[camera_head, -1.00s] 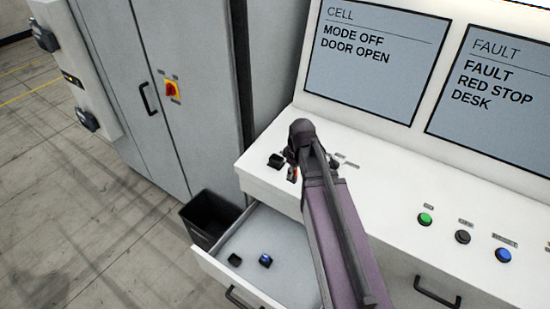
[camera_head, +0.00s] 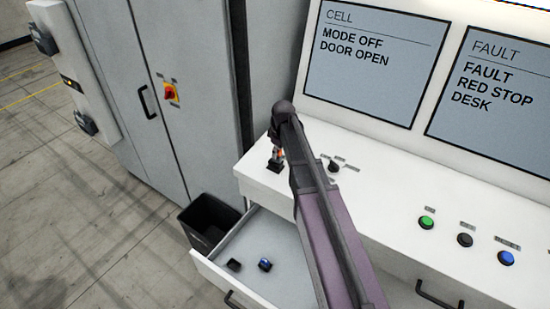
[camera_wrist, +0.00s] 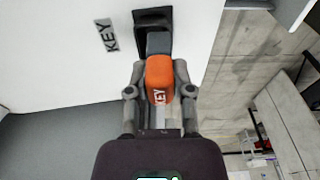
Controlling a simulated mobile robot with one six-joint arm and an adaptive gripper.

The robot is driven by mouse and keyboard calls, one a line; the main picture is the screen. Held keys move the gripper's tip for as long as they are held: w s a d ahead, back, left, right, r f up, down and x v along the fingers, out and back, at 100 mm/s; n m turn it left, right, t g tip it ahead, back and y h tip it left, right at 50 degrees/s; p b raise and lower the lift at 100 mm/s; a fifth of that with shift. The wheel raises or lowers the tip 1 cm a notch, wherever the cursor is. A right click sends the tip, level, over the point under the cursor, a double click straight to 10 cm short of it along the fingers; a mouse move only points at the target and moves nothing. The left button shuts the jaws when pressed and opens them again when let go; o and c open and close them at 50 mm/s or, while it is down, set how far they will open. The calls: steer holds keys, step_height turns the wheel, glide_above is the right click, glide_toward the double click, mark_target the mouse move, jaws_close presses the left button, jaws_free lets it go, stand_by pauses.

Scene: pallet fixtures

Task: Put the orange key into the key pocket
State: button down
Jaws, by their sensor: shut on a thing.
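The orange key (camera_wrist: 160,77), marked KEY with a dark grey end, is between the fingers of my gripper (camera_wrist: 160,95), which is shut on it. In the head view a small bit of orange shows at my gripper (camera_head: 278,153) near the desk's left end. The key pocket (camera_wrist: 153,18) is a black holder beside a KEY label (camera_wrist: 106,35) on the white desk. The key's grey end overlaps the pocket in the wrist view; I cannot tell how deep it sits. In the head view the pocket (camera_head: 274,168) is right below my gripper.
An open drawer (camera_head: 240,243) below the desk holds a small black item (camera_head: 234,264) and a blue-topped one (camera_head: 265,264). A black bin (camera_head: 206,222) stands left of it. A dark knob (camera_head: 333,166) and several buttons are on the desk to the right.

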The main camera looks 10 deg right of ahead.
steer(key=shift+w, duration=0.55)
steer(key=shift+w+a+f+b, duration=0.1)
steer(key=shift+w+f+b, duration=0.05)
steer(key=shift+f+b, duration=1.65)
steer(key=shift+f, duration=0.15)
steer(key=shift+s+f+b, duration=0.15)
steer(key=shift+s+b, duration=0.1)
steer(key=shift+b, duration=0.2)
